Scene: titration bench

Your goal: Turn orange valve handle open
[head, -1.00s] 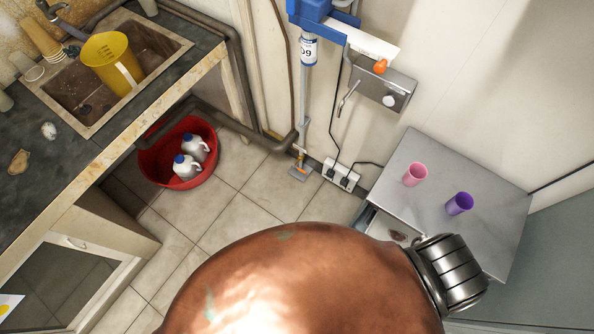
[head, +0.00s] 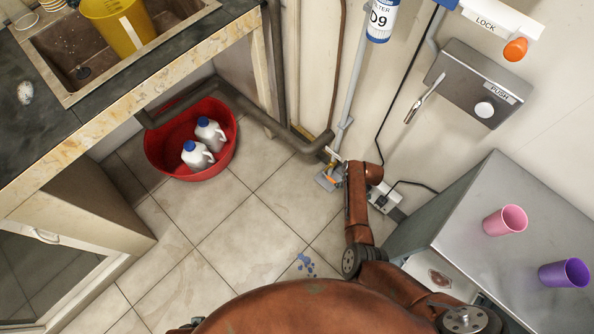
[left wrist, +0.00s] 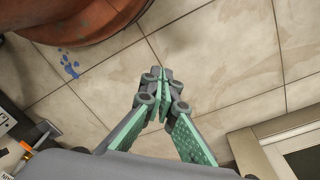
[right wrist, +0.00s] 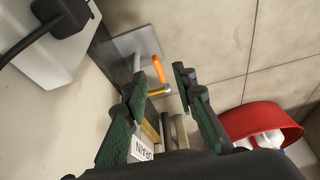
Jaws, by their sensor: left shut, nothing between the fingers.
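The orange valve handle (right wrist: 158,68) is a short bar on a brass fitting by a grey metal plate (right wrist: 134,44), low by the wall. In the left wrist view the orange handle (left wrist: 29,147) shows at the left edge. My right gripper (right wrist: 163,86) is open in the right wrist view. Its two fingers point toward the handle, which stands beyond and between the tips with no clear contact. My left gripper (left wrist: 156,75) is shut and empty above the floor tiles.
A red basin (head: 163,165) with two white jugs (head: 204,143) stands left of the valve. A socket strip (head: 385,199) with cables is right of it. A metal cabinet (head: 470,225) bears two cups. A wall box (head: 474,80) and an orange knob (head: 516,49) are higher up.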

